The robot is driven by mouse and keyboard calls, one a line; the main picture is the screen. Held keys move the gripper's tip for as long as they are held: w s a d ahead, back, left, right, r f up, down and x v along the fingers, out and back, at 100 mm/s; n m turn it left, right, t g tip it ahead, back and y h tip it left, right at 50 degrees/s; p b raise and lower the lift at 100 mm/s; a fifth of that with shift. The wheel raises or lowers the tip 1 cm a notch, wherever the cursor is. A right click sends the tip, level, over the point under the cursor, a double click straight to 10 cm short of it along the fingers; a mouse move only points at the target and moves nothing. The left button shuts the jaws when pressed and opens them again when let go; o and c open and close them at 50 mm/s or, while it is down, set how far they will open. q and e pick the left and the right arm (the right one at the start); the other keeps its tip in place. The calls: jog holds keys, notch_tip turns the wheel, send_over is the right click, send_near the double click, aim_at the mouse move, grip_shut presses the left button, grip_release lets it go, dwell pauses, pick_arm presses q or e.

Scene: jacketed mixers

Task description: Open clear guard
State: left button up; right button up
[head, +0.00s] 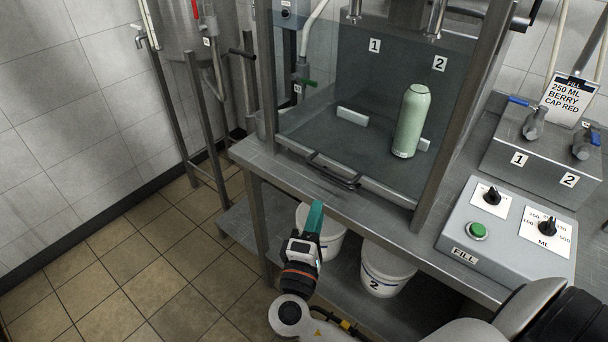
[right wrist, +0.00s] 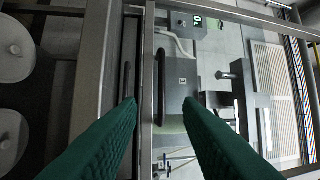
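The clear guard (head: 300,125) is a transparent panel in a metal frame at the front of the filling bay, and it is down. Its black handle (head: 335,172) is at the panel's lower edge. My right gripper (head: 316,208) is below and slightly left of the handle in the head view, apart from it. In the right wrist view, the right gripper (right wrist: 160,103) has two green fingers spread apart with nothing gripped. The dark handle (right wrist: 162,87) appears ahead between the fingertips. My left gripper is not in view.
A pale green bottle (head: 411,120) stands behind the guard. White buckets (head: 388,272) sit on the shelf below the steel bench (head: 375,215). A fill control box (head: 510,232) and valve block (head: 540,150) are at the right. Open tiled floor (head: 130,270) lies at the left.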

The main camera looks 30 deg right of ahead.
aim_at(330, 172)
jog(key=p+x, duration=0.2)
jog(key=x, duration=0.8)
jog(key=shift+w+d+r, duration=0.1)
jog(key=shift+d+r, duration=0.15)
jog(key=shift+d, duration=0.15)
jog(key=shift+w+d+p, duration=0.3)
jog(key=shift+w+d, duration=0.05)
grip_shut()
